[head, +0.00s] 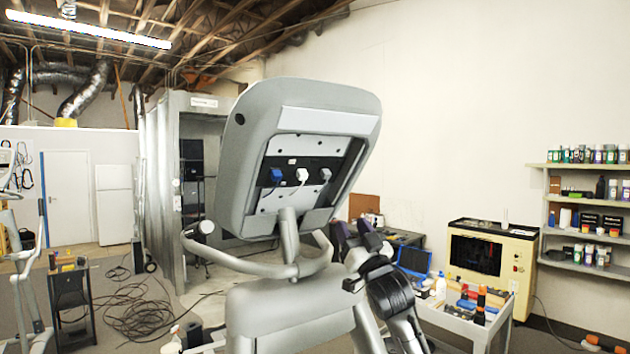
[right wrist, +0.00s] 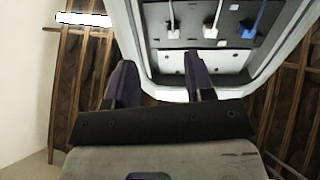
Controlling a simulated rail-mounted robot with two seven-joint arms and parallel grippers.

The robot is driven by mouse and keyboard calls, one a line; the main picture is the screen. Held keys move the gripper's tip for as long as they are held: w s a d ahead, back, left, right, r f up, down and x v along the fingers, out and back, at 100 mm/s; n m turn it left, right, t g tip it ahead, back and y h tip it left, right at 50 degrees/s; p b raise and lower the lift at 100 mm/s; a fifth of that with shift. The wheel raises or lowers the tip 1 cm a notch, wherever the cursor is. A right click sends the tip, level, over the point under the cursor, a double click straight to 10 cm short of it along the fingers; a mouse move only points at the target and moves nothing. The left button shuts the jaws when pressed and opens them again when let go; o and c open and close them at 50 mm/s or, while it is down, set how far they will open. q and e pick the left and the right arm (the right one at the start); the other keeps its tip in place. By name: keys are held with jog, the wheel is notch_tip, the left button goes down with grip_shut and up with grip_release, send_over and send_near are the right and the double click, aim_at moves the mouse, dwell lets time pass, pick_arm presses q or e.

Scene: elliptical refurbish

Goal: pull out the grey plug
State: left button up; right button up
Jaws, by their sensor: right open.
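The grey plug (head: 325,174) is the rightmost of three plugs in the open back of the elliptical's console (head: 247,150). In the right wrist view the grey plug (right wrist: 172,30) is the leftmost, near the top edge, with its cable going up. The white plug (head: 302,174) is in the middle and the blue plug (head: 277,175) on the left. My right gripper (head: 353,228) is open and empty, below and to the right of the console. In the right wrist view its two fingers (right wrist: 158,75) stand apart, short of the plugs. My left gripper does not show.
The console's rim (right wrist: 137,45) surrounds the plug recess. The elliptical's curved handlebar (head: 245,266) and post lie below the console. A cart with bottles and tools (head: 463,322) stands at the right. The space right of the console is clear.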

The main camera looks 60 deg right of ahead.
aim_at(328, 177)
jog(key=w+r+p, duration=0.2)
jog(key=r, duration=0.1)
jog(key=w+d+r+t+y+p, duration=0.1)
jog(key=w+r+p, duration=0.1)
jog(key=r, duration=0.1)
jog(key=w+r+t+p, duration=0.1)
jog(key=w+r+p, duration=0.1)
jog(key=r, duration=0.2)
jog(key=shift+w+d+r+p, duration=0.1)
jog(key=shift+w+d+p, duration=0.2)
jog(key=shift+w+d, duration=0.05)
jog(key=shift+w+d+r+p, duration=0.2)
jog(key=shift+w+r+p, duration=0.15)
jog(key=shift+w+r, duration=0.15)
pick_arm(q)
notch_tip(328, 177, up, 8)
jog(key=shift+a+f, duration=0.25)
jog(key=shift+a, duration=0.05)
pick_arm(e)
jog(key=shift+w, duration=0.15)
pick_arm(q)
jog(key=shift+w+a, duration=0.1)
pick_arm(e)
jog(key=shift+c, duration=0.5)
jog(key=c, duration=0.7)
grip_shut()
